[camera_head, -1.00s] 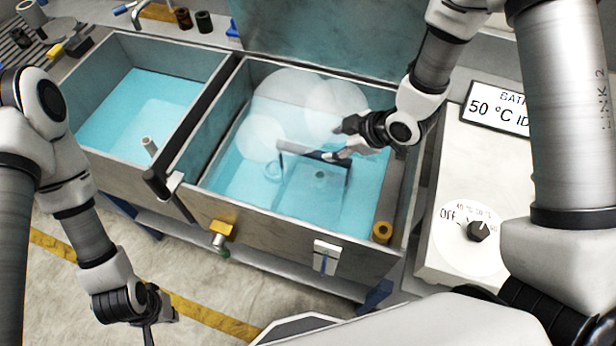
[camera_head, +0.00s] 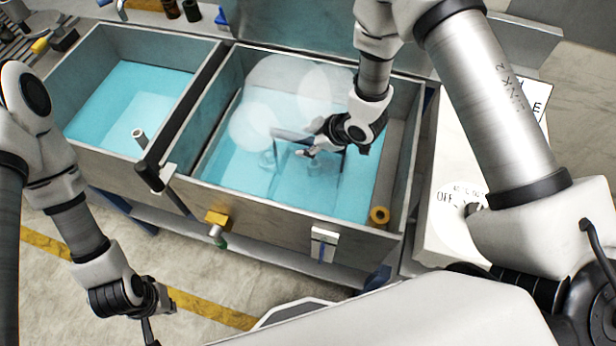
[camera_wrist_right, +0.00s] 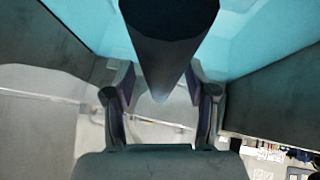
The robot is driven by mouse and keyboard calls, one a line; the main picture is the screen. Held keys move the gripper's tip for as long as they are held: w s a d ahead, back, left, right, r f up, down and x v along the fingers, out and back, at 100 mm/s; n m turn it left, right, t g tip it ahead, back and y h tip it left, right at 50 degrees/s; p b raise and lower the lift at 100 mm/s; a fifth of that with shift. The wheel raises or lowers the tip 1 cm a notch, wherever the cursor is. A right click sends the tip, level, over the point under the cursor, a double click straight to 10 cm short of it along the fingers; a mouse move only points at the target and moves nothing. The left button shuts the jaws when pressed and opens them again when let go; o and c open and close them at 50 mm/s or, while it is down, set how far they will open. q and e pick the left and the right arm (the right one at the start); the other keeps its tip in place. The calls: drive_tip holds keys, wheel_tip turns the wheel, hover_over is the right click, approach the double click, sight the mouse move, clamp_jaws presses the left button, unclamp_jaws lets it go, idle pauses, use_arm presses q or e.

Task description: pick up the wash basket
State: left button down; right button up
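The wash basket (camera_head: 308,178) sits in the blue liquid of the right tank, blurred by the liquid and pale steam discs. Its dark handle (camera_head: 290,134) stands above it. My right gripper (camera_head: 312,143) is at the handle's right part. In the right wrist view, a dark bar (camera_wrist_right: 165,45), which looks like the handle, runs between the two spread fingers of the right gripper (camera_wrist_right: 160,105), with a gap on each side. My left gripper (camera_head: 152,325) hangs low at the left, outside the tanks; its fingers are too unclear to judge.
The right tank has grey walls (camera_head: 290,216) around the basket. A left tank (camera_head: 125,95) with blue liquid adjoins it, with a black bar (camera_head: 180,120) between them. A heater box with a dial (camera_head: 458,208) stands at the right. Floor shows at the lower left.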

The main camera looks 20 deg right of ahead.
drive_tip(key=shift+r, duration=0.15)
clamp_jaws()
